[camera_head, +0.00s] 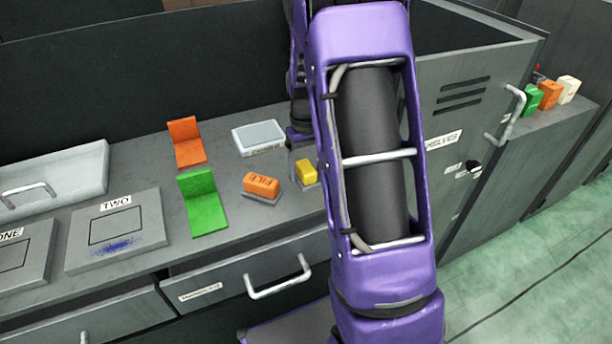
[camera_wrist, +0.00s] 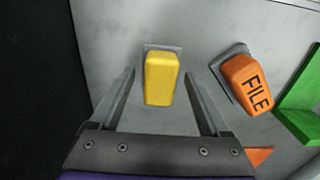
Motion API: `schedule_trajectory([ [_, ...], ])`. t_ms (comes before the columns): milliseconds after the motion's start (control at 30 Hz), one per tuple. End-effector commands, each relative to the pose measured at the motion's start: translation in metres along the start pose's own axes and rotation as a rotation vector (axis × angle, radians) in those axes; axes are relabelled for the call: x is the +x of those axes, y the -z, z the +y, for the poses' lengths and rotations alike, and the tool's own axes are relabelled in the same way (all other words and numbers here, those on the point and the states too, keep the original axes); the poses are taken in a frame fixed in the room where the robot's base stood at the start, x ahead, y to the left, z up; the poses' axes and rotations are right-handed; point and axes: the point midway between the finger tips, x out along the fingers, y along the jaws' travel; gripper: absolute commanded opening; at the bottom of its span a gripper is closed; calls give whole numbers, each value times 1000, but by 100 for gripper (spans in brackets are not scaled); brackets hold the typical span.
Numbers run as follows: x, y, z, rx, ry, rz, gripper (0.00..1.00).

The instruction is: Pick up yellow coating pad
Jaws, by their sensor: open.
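The yellow coating pad (camera_head: 306,171) sits on a thin grey plate on the grey counter, just left of my purple arm in the head view. In the wrist view the yellow pad (camera_wrist: 161,78) stands near the middle, on its grey plate (camera_wrist: 163,47). My gripper (camera_wrist: 163,82) is open, with one finger on each side of the pad and a gap on both sides. Nothing is held. In the head view my gripper is largely hidden behind my arm.
An orange block marked FILE (camera_head: 262,184) stands close left of the pad. Plates marked TWO (camera_head: 117,229) and ONE (camera_head: 22,252) lie at left. A grey cabinet (camera_head: 470,110) rises at right.

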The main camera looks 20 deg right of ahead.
Motion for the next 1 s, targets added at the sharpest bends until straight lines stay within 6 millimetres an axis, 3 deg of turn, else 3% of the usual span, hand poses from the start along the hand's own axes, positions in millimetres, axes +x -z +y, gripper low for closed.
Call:
schedule_trajectory([
  [167,-1,0,0,0,0,1,78],
  [600,-1,0,0,0,0,1,0],
  [1000,-8,1,0,0,0,3,0],
])
